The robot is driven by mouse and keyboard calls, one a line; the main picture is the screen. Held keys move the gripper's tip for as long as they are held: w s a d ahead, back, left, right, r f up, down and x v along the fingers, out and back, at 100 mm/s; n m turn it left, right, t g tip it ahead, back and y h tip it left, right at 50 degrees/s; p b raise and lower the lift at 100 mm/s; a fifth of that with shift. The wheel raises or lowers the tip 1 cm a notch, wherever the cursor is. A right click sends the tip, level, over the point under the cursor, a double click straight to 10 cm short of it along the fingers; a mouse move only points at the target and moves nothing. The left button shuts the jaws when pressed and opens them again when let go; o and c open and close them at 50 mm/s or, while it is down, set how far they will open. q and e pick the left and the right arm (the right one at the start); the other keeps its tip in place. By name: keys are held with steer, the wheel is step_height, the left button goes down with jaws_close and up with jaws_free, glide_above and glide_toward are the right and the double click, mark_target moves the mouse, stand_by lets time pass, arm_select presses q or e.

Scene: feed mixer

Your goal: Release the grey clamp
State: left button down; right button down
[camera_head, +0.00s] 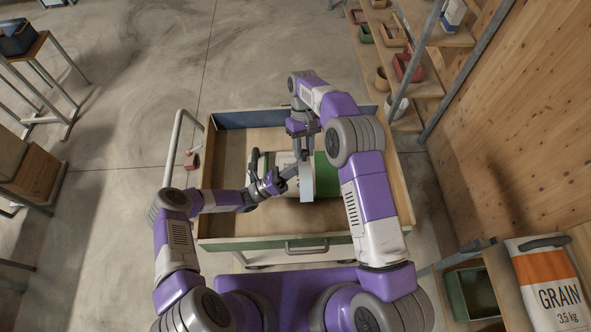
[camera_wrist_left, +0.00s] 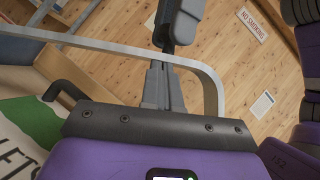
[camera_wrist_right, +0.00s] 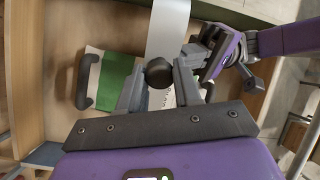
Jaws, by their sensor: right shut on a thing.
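In the cart lies a green-and-white feed bag (camera_head: 326,174); its printed side shows in the left wrist view (camera_wrist_left: 38,122). A light grey bent bar (camera_head: 306,187), apparently the clamp, stands over it. The bar crosses the left wrist view (camera_wrist_left: 90,42) and bends down at its right; it also shows in the right wrist view (camera_wrist_right: 167,32). My right gripper (camera_wrist_right: 158,85) is shut on a dark round knob (camera_wrist_right: 158,73) at the bar's end. My left gripper (camera_wrist_left: 162,75) has its fingers close together beside the bar; contact is unclear.
The cart (camera_head: 225,243) has raised wooden walls and a rail at its left. Shelves with pots (camera_head: 410,68) stand at the right, with a grain bag (camera_head: 548,283) lower right. A bench (camera_head: 22,45) stands at the left.

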steer(key=c, duration=1.1)
jaws_free()
steer(key=shift+s+a+f, duration=0.1)
steer(key=shift+s+f, duration=0.2)
steer(key=shift+f, duration=0.05)
steer(key=o, duration=0.3)
steer(key=shift+w, duration=0.1)
arm_select(q)
steer(key=shift+w+d+r, duration=0.1)
steer(key=shift+w+r, duration=0.05)
steer(key=shift+r, duration=0.25)
arm_select(e)
steer(key=shift+r, duration=0.1)
steer(key=shift+r, duration=0.1)
steer(key=shift+w+r, duration=0.35)
steer(key=shift+r, duration=0.1)
arm_select(q)
steer(key=shift+f, duration=0.1)
arm_select(e)
steer(key=v, duration=0.6)
steer(key=shift+w, duration=0.1)
